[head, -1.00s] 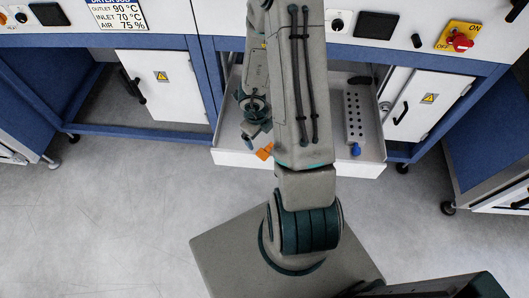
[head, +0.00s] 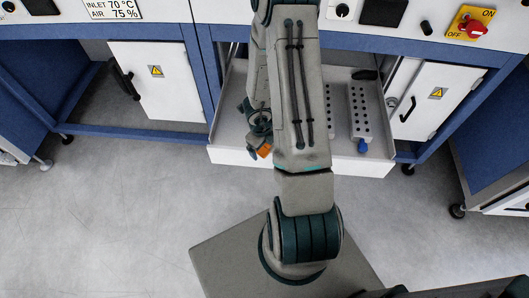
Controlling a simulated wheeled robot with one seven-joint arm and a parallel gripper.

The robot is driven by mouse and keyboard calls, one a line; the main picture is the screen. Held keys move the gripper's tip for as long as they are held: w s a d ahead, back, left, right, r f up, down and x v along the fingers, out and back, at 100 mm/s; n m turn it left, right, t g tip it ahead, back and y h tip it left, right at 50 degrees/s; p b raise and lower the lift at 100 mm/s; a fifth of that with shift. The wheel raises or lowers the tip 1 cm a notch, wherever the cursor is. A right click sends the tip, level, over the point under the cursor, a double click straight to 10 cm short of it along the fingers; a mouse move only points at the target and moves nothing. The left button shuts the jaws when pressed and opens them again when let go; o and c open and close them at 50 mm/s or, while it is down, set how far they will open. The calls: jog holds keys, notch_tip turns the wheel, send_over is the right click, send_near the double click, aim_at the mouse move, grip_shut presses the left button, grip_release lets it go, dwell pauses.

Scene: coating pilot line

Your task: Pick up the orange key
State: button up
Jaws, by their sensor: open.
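The orange key (head: 264,151) shows as a small orange patch inside the open white drawer (head: 225,155), near its front wall. Part of the key is hidden by my gripper (head: 257,143), which is right over or beside it. My gripper is open, with its fingers pointing down toward the drawer's front left. I cannot tell whether the fingers touch the key or stand around it. My arm hides the middle of the drawer.
In the drawer's right part lie a grey perforated block (head: 362,112) with a blue item (head: 362,146) at its front end, and another perforated strip (head: 337,105) beside my arm. White cabinet doors (head: 155,85) flank the drawer. The floor in front is clear.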

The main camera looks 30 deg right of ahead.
jog(key=shift+d+f, duration=0.1)
jog(key=shift+f, duration=0.45)
jog(key=c, duration=1.1)
jog(key=shift+r, duration=0.15)
jog(key=shift+c, duration=0.2)
